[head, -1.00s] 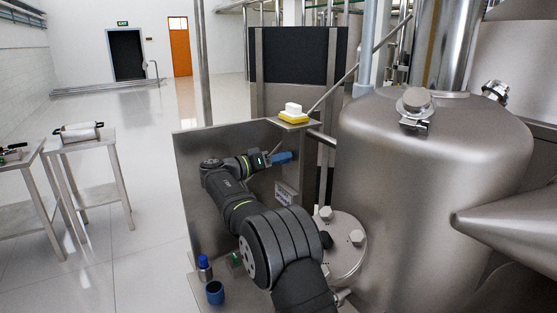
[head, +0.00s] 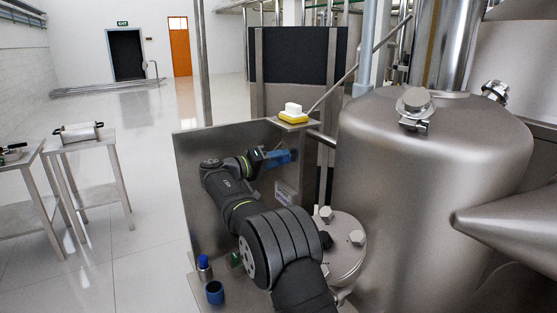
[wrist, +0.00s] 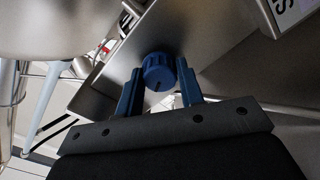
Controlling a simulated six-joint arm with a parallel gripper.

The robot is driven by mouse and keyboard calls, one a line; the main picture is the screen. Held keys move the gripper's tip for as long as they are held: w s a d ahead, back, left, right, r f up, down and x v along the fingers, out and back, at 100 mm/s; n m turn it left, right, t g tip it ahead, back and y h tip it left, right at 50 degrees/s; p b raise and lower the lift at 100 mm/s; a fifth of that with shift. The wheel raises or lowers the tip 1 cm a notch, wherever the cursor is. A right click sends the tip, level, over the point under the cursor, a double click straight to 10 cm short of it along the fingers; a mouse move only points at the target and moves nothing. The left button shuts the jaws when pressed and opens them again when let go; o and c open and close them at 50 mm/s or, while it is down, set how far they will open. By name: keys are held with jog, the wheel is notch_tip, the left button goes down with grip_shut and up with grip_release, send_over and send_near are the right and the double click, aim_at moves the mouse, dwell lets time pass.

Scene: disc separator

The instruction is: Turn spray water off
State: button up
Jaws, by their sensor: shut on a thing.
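A round blue ribbed knob (wrist: 158,72) with a dark mark on its face sits against the grey metal panel, in the wrist view. My gripper (wrist: 160,82) has its two blue fingers on either side of the knob and is shut on it. In the head view my gripper (head: 281,157) reaches the inner side of the metal panel (head: 190,150), under a small shelf. The knob cannot be told apart from the blue fingers there. I cannot see any spray water.
A large steel tank (head: 420,170) stands close on the right. A yellow and white block (head: 293,113) lies on the shelf above my gripper. Steel tables (head: 95,150) are at the left.

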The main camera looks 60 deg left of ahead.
jog(key=n, duration=1.3)
dwell(0.4)
jog(key=o, duration=1)
jog(key=shift+s, duration=0.1)
jog(key=s, duration=1.7)
jog(key=shift+s, duration=0.2)
jog(key=shift+w, duration=0.15)
